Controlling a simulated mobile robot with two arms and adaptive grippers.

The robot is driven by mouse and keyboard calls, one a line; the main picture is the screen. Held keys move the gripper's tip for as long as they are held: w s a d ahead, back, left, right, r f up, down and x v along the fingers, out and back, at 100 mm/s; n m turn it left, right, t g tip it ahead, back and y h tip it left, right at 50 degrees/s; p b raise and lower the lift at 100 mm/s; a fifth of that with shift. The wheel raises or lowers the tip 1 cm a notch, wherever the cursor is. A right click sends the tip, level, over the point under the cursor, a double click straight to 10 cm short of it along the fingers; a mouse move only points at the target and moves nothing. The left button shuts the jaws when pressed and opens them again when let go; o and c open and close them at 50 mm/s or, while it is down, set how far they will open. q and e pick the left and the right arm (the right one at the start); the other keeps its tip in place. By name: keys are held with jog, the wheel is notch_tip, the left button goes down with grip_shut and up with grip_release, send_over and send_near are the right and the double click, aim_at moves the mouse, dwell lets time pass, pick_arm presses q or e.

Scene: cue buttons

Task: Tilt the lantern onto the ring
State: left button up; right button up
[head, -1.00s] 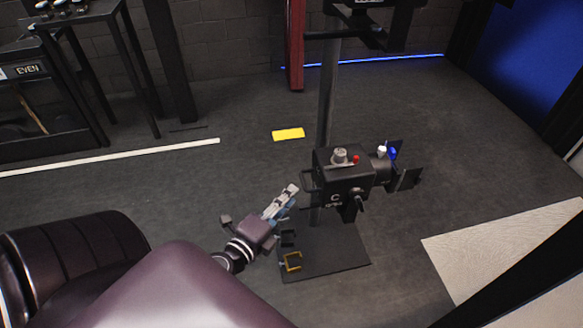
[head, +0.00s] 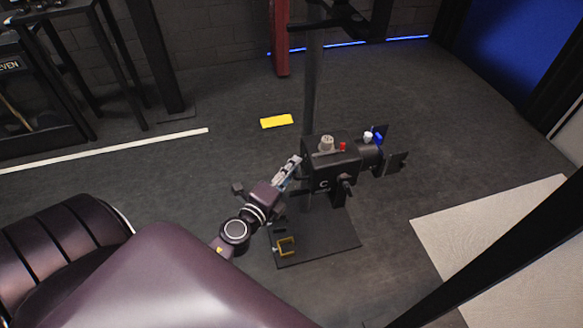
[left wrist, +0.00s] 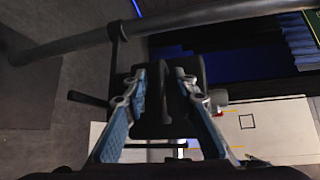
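The lantern (head: 330,165) is a black stage light on an upright post, with a grey knob, a red knob and flaps at its right end. My left gripper (head: 293,163) is at the lantern's left, rear end. In the left wrist view the fingers (left wrist: 160,78) stand apart, with dark lantern parts (left wrist: 152,120) showing between and beyond them. I cannot tell whether they touch it. No ring can be clearly made out. My right gripper is not in view.
A yellow block (head: 276,121) lies on the floor behind. A pale panel (head: 500,235) lies at the right. Open floor surrounds the stand.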

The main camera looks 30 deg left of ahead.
pick_arm(q)
grip_shut()
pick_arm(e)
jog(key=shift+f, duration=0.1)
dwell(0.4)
pick_arm(q)
jog(key=f+b, duration=0.1)
jog(key=b, duration=0.2)
jog(key=shift+f+t+b, duration=0.1)
jog(key=shift+t+b, duration=0.2)
jog(key=shift+b, duration=0.1)
jog(key=f+n+b, duration=0.1)
jog(key=b, duration=0.3)
jog(key=shift+t, duration=0.3)
jog(key=shift+d, duration=0.1)
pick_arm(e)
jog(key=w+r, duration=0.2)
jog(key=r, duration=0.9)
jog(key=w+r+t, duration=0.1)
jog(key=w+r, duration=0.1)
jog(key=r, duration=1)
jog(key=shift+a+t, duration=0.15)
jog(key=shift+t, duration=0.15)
pick_arm(q)
grip_release()
jog(key=shift+r, duration=0.15)
